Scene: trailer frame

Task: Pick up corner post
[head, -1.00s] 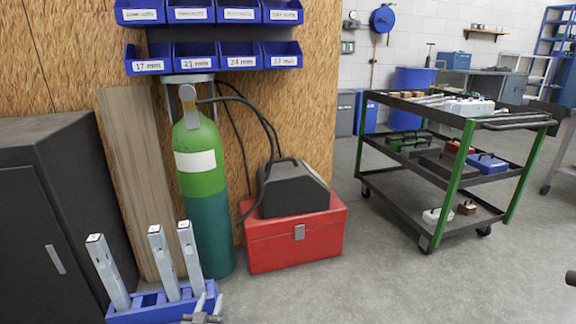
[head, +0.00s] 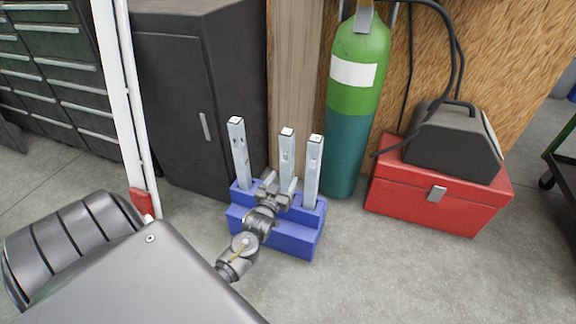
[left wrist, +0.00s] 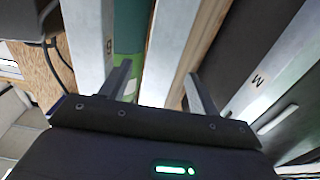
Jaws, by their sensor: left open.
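Three upright grey metal corner posts stand in a blue rack (head: 284,240) on the floor: a left post (head: 239,150), a middle post (head: 287,150) and a right post (head: 314,165). My left gripper (head: 276,191) is low in front of the middle post and covers part of its lower length. In the left wrist view, the open fingers (left wrist: 160,90) stand either side of the middle post (left wrist: 172,45), with another post on each side. Whether a finger touches the post I cannot tell. My right gripper is out of view.
A dark cabinet (head: 180,110) stands behind and left of the rack. A green gas cylinder (head: 345,150) stands close behind right. A red toolbox (head: 436,198) with a dark case (head: 455,140) on it is farther right. Floor in front is clear.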

